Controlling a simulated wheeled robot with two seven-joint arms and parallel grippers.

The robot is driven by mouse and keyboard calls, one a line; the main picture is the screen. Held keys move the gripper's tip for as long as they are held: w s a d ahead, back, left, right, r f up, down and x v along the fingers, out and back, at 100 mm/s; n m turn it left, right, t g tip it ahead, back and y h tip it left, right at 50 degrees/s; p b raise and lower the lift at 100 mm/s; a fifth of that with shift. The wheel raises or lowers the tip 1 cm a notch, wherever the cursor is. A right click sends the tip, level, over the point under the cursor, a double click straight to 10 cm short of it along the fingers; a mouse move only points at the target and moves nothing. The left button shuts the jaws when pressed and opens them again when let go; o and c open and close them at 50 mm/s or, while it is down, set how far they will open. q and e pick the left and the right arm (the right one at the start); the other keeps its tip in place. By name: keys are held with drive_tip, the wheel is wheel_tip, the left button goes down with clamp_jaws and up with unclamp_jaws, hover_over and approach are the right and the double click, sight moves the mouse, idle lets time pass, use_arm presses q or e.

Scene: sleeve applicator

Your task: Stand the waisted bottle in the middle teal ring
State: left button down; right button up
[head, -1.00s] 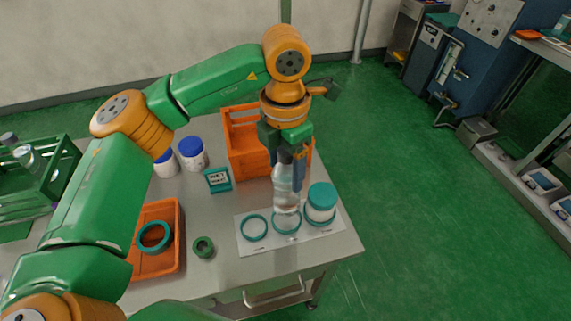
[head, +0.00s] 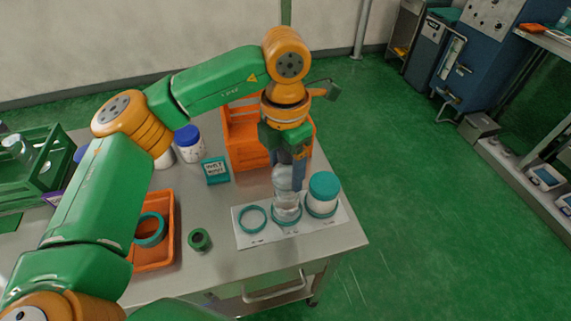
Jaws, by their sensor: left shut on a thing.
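The clear waisted bottle (head: 286,204) is upright in the head view. Its base is at the middle teal ring (head: 290,224) on a white card (head: 249,239); I cannot tell whether it touches the card. My left gripper (head: 286,170) points down from above and is shut on the bottle's upper part, which the fingers partly hide. The left teal ring (head: 252,219) on the card is empty. My right gripper is not in view.
A white jar with a teal lid (head: 324,186) stands in the right ring, close beside the bottle. An orange crate (head: 246,140) stands behind. A small sign (head: 215,171), a green ring-shaped part (head: 200,240) and an orange tray (head: 166,255) are to the left.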

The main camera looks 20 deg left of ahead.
use_arm(q)
drive_tip(key=shift+f+b, duration=1.05)
drive_tip(key=shift+f, duration=0.25)
unclamp_jaws()
drive_tip(key=shift+r, duration=0.1)
wheel_tip(320, 180, up, 9)
drive_tip(key=p, duration=0.7)
